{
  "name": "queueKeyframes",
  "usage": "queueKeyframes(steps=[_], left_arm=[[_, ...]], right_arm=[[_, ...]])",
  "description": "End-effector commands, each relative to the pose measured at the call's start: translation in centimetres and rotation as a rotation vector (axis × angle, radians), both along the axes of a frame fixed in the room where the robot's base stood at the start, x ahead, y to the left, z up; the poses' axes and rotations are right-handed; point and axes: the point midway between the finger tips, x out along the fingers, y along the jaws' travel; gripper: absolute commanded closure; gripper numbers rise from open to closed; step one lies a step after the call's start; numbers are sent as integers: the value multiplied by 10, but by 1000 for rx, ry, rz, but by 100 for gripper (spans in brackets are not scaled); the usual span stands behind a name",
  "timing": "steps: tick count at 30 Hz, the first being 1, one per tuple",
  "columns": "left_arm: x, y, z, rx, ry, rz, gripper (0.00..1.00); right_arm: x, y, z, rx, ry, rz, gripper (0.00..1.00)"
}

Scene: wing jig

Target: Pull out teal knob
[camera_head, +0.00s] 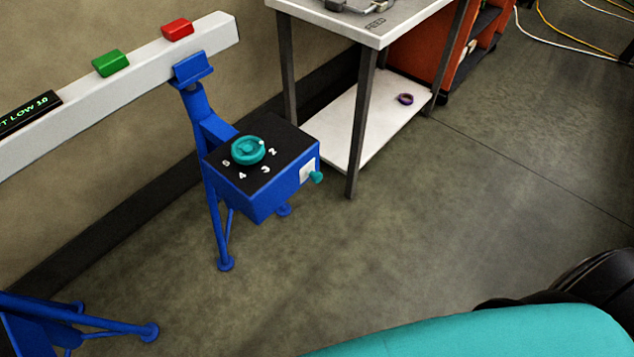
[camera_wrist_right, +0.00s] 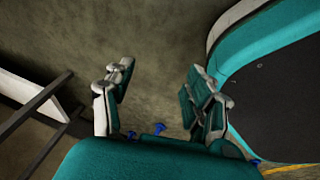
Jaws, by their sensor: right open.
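A small teal knob (camera_head: 316,177) sticks out from a white plate (camera_head: 308,170) on the right side face of a blue box (camera_head: 264,193). A larger teal round dial (camera_head: 248,150) lies on the box's black top, with white numbers around it. In the right wrist view my right gripper (camera_wrist_right: 158,90) is open, with nothing between its fingers and the grey floor beyond. In the head view neither gripper shows; the black part at the lower right seems to be mine. The small knob cannot be made out in the wrist view.
A white rail (camera_head: 140,75) with a green block (camera_head: 110,63) and a red block (camera_head: 177,29) rests on the blue stand. A white-topped table (camera_head: 370,22) with a lower shelf (camera_head: 360,125) stands behind the box. Open floor (camera_head: 430,230) lies right of the knob.

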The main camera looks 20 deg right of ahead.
Motion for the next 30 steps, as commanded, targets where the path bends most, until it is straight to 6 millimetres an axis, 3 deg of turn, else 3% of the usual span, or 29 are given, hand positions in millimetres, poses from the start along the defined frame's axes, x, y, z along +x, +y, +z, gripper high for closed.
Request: queueKeyframes(steps=[1,2,6,9,12,16,21,25,30], left_arm=[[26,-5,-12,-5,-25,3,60],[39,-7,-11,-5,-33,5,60],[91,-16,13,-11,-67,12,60],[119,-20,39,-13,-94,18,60],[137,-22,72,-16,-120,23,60],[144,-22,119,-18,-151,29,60],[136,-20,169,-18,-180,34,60],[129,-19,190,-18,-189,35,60],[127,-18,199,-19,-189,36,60]], right_arm=[[43,-22,-7,-67,-108,122,45],[67,-33,-1,-115,-169,204,45],[168,-70,48,-389,-443,588,45],[224,-82,97,-634,-614,855,45],[266,-80,153,-918,-770,1111,45],[294,-59,223,-1315,-930,1403,45],[298,-24,286,-1750,-1047,1642,45],[294,-8,309,-1929,-1081,1720,45],[301,1,319,-1980,-1089,1738,45]])
